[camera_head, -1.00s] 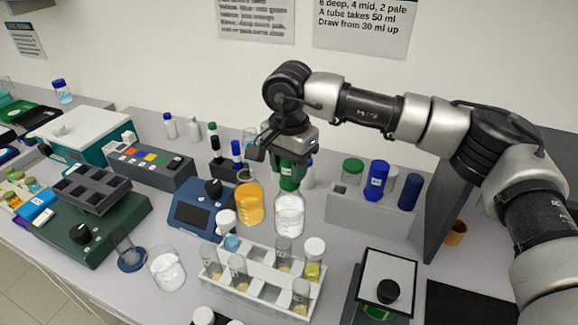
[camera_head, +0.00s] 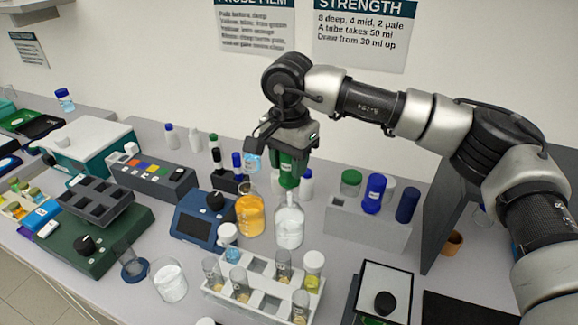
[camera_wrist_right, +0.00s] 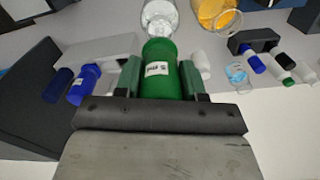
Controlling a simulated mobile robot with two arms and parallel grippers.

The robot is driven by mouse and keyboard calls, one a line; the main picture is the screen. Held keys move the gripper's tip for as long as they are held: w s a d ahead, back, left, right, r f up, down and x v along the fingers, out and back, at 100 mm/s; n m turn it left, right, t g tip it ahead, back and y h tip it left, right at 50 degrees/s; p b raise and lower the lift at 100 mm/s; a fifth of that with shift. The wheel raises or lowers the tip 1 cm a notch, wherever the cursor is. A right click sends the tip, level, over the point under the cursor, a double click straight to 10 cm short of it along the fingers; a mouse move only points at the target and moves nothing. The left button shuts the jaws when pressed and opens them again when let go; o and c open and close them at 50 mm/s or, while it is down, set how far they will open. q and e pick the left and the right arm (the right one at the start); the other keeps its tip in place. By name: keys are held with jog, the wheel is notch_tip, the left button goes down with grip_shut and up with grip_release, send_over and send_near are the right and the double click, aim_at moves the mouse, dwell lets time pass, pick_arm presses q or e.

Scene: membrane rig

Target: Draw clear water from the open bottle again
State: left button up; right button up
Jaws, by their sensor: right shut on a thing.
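My right gripper (camera_head: 288,152) points down and is shut on a green cylinder (camera_head: 288,172) with a white label. In the right wrist view the green cylinder (camera_wrist_right: 160,68) sits between the two fingers. The open bottle (camera_head: 289,226) of clear glass, with clear liquid, stands directly below it; it also shows in the right wrist view (camera_wrist_right: 160,18). The cylinder's lower end is close to the bottle's mouth. I cannot tell whether a tip reaches inside. My left gripper is not in view.
A flask of orange liquid (camera_head: 249,212) stands just left of the bottle. A white tube rack (camera_head: 262,290) is in front. A grey rack with green and blue capped containers (camera_head: 370,222) is to the right. A blue device (camera_head: 196,222) stands left.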

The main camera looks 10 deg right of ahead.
jog(key=shift+r+p, duration=1.35)
jog(key=shift+r, duration=1.45)
jog(key=shift+f, duration=0.1)
